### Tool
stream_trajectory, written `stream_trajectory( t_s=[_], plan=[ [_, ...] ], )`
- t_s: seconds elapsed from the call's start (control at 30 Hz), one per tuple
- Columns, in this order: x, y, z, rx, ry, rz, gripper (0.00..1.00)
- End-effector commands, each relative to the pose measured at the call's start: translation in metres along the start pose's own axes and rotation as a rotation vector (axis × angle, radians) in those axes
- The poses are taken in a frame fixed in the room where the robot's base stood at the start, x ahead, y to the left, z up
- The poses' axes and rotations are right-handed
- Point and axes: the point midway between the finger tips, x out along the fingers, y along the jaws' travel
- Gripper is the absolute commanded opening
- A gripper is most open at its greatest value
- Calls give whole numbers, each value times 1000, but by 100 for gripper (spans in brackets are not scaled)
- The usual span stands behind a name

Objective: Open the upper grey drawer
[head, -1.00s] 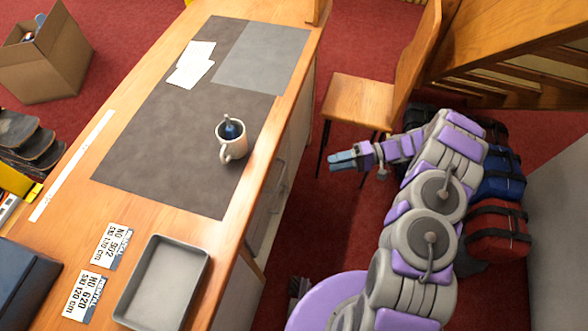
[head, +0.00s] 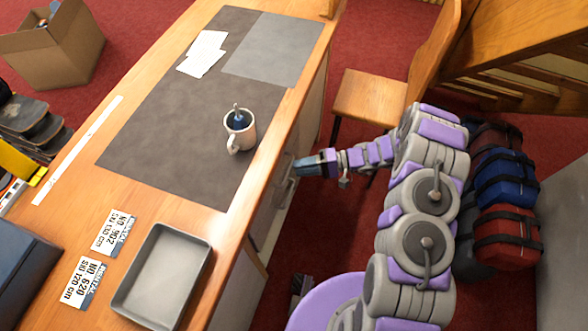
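The grey drawers (head: 265,215) are in the bench's right side, seen steeply from above, so their fronts are strongly foreshortened. The upper drawer's front and handle (head: 287,186) lie close under the bench top's edge. I see no clear gap that shows a drawer pulled out. My gripper (head: 299,168) reaches in from the right, its blue fingertips close beside the drawer fronts near the handle. I cannot tell whether they touch it, nor whether the fingers are apart.
The bench top (head: 150,205) carries a mug (head: 241,131), a grey tray (head: 160,275), number cards and papers on a dark mat. A wooden chair (head: 370,98) stands behind my arm. Bags (head: 505,230) lie at right. Red floor is free beside the drawers.

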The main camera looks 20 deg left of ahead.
Motion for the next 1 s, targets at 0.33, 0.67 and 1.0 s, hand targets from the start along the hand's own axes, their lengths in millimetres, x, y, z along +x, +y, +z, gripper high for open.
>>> stream_trajectory(
  t_s=[0.33,0.67,1.0],
  plan=[
    [30,0,-1,-1,1,-2,38],
    [31,0,0,-1,1,-2,32],
    [31,0,0,0,1,-1,0]
  ],
)
